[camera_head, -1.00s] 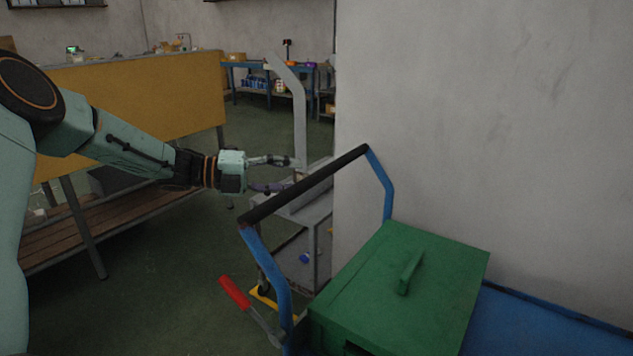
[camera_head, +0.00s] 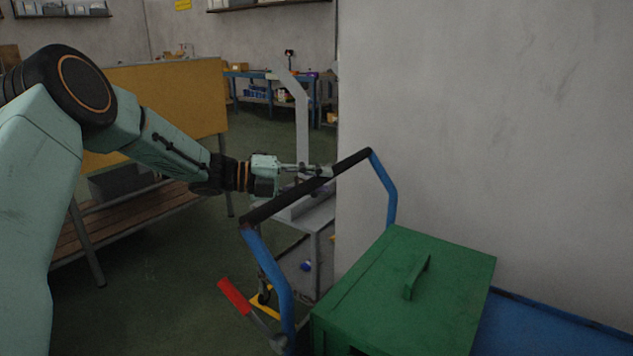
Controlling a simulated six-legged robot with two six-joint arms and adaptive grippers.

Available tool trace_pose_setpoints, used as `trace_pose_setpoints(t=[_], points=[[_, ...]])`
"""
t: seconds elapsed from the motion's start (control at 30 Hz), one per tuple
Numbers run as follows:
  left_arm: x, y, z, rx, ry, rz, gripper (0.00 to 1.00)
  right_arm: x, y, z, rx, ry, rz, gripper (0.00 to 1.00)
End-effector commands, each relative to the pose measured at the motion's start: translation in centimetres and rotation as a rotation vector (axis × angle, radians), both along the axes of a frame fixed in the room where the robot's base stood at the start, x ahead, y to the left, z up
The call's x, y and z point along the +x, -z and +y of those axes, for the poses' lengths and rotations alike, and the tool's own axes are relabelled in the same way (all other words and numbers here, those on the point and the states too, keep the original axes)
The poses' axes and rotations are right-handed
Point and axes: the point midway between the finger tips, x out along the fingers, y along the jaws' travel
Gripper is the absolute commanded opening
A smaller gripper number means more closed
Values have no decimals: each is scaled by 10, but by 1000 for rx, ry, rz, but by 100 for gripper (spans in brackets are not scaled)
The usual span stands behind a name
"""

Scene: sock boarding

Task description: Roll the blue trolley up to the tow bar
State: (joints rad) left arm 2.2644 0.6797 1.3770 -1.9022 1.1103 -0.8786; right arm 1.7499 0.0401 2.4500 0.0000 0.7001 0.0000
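The blue trolley (camera_head: 530,331) stands at the lower right against a pale wall. Its blue tubular frame (camera_head: 273,273) carries a black handle bar (camera_head: 283,204). A green box (camera_head: 385,290) with a lid handle rides on its deck. My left gripper (camera_head: 325,179) is at the far part of the handle bar, with its fingers apart. The upper finger reaches over the bar; the lower one is partly hidden, and I cannot tell if either touches. A red-gripped lever (camera_head: 234,296) sticks out beside the trolley frame. I cannot identify the tow bar. My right gripper is out of view.
A grey stand with a bent post (camera_head: 302,125) is just beyond the handle bar. A workbench with a yellow panel (camera_head: 175,98) stands at the left, and a blue table (camera_head: 252,98) at the back. Green floor (camera_head: 165,270) is clear between bench and trolley.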

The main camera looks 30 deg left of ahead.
Motion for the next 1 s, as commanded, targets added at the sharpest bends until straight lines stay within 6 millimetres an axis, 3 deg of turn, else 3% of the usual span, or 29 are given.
trace_pose_setpoints(t=[0.3, 1.0], points=[[0, 0, 1, 1, -3, -1, 0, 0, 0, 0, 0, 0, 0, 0], [1, -3, -3, 0, -7, -5, 0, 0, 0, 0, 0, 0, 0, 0]])
